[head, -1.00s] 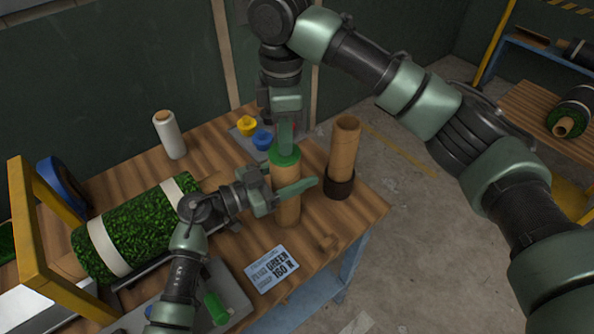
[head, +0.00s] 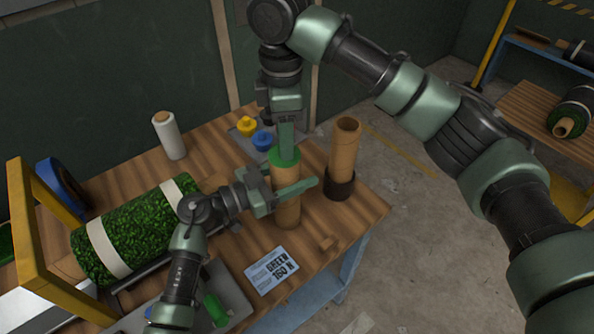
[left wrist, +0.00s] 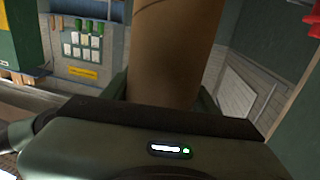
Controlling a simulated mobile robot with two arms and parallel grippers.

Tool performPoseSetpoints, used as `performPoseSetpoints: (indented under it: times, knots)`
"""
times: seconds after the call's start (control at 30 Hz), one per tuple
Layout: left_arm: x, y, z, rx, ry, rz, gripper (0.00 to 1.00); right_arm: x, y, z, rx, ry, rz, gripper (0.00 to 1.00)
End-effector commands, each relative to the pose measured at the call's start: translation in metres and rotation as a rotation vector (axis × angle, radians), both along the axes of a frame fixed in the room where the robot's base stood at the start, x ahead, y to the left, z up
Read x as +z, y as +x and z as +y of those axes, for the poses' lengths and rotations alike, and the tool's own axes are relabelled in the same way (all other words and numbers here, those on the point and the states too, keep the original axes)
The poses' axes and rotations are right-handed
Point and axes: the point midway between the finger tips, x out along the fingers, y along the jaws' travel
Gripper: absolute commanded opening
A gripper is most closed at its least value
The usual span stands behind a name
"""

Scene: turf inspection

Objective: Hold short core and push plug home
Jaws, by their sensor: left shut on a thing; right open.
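The short core (head: 286,212), a brown cardboard tube, stands upright near the table's front right. My left gripper (head: 297,186) is shut around its side, and the core also rises between the fingers in the left wrist view (left wrist: 175,50). A green plug (head: 276,158) sits on the core's top end; how deep it is inside cannot be told. My right gripper (head: 286,148) points straight down over the plug. It is open, its fingertips at the plug's top; whether they touch is unclear.
A taller tube in a dark collar (head: 344,150) stands close right. Yellow (head: 246,127) and blue (head: 262,139) plugs sit behind left. A turf roll (head: 140,230) and white roll (head: 169,136) are left. A card (head: 272,270) reading "GREEN 160 N" lies in front. A green object (head: 215,310) lies on a grey tray.

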Motion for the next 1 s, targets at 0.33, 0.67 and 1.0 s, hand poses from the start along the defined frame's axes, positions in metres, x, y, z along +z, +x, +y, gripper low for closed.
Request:
performPoseSetpoints:
  times: [0.33,0.67,1.0]
  knots:
    - [0.001,0.0,0.0,0.0,-0.001,0.0,0.06,0.068,0.002,-0.001,-0.002,-0.002,-0.005,0.47]
    - [0.0,0.0,0.0,0.0,-0.001,0.0,0.06,0.111,0.002,0.0,0.0,-0.001,0.001,0.47]
    - [0.0,0.0,0.0,0.0,-0.001,0.0,0.64,0.114,0.001,0.0,0.0,0.0,0.002,0.47]
